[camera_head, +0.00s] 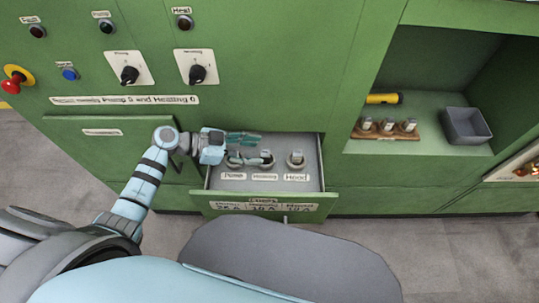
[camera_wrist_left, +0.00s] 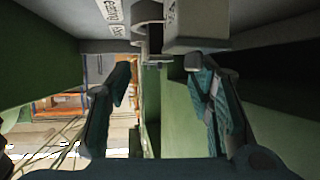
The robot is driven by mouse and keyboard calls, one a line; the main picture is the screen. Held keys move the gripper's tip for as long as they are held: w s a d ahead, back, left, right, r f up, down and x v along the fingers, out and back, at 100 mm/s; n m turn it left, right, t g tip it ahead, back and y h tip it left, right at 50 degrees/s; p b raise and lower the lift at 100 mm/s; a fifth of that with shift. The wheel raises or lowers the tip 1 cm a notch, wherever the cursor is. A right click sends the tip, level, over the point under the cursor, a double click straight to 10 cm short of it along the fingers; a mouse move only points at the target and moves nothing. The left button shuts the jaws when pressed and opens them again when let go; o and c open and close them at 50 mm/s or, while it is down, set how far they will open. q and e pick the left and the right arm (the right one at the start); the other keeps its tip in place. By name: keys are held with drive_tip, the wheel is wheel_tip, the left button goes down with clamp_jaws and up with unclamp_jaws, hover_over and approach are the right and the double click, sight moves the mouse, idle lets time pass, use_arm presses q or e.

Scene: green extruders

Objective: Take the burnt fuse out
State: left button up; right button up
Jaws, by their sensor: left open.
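An open drawer (camera_head: 319,178) holds three fuse sockets in a row, with labels in front. The right fuse (camera_head: 297,156) and the middle fuse (camera_head: 266,156) stand upright; the left socket (camera_head: 233,160) is partly hidden by my gripper. I cannot tell which fuse is burnt. My left gripper (camera_head: 245,139) is over the back left of the drawer, its fingers pointing right, open. In the left wrist view its teal fingers (camera_wrist_left: 165,95) are spread with nothing between them. A grey cylindrical part (camera_wrist_left: 149,12) and a boxy grey part (camera_wrist_left: 196,25) show beyond them. My right gripper is not in view.
A niche at the right holds a wooden block (camera_head: 371,134) with several fuses, a grey bin (camera_head: 466,126) and a yellow flashlight (camera_head: 384,98). The green panel above the drawer carries knobs (camera_head: 130,74) and a red stop button (camera_head: 12,86).

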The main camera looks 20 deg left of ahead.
sight(262, 151)
use_arm(q)
drive_tip(key=x, duration=0.4)
drive_tip(key=shift+w+d+f, duration=0.1)
drive_tip(key=shift+w+d, duration=0.1)
drive_tip(key=shift+d, duration=0.05)
clamp_jaws()
